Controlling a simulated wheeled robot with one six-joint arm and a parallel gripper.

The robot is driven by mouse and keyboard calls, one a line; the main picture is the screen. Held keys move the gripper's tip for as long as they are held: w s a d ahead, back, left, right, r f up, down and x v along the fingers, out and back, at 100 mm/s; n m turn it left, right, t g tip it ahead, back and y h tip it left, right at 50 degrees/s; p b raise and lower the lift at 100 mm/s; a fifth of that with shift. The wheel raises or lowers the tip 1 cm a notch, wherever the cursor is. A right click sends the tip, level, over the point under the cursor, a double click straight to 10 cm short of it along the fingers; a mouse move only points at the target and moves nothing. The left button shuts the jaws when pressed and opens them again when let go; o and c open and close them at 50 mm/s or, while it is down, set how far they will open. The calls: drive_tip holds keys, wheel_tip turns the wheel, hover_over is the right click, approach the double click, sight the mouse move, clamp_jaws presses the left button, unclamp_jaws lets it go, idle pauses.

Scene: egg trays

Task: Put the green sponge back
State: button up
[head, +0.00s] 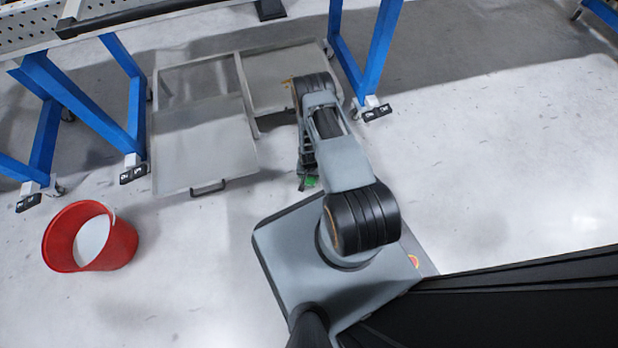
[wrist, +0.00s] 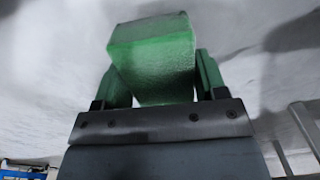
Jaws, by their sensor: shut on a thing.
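The green sponge (wrist: 153,65) is a green block in the wrist view, held between the two green fingers of my gripper (wrist: 155,80). My gripper is shut on it. In the head view only a small bit of green (head: 310,181) shows at the end of my gripper (head: 307,178), beside my base; I cannot tell there whether it is the sponge or a finger. My arm hides most of the gripper from above. The pale floor lies beyond the sponge in the wrist view.
A red bucket (head: 120,243) with something white inside stands on the floor at the left. The floor at the right (head: 500,150) is clear.

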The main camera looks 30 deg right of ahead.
wheel_tip(320, 180, down, 3)
drive_tip(key=shift+s+r+b, duration=0.1)
drive_tip(key=shift+r+b, duration=0.05)
drive_tip(key=shift+b, duration=0.45)
drive_tip(key=shift+r, duration=0.1)
drive_tip(key=o, duration=0.9)
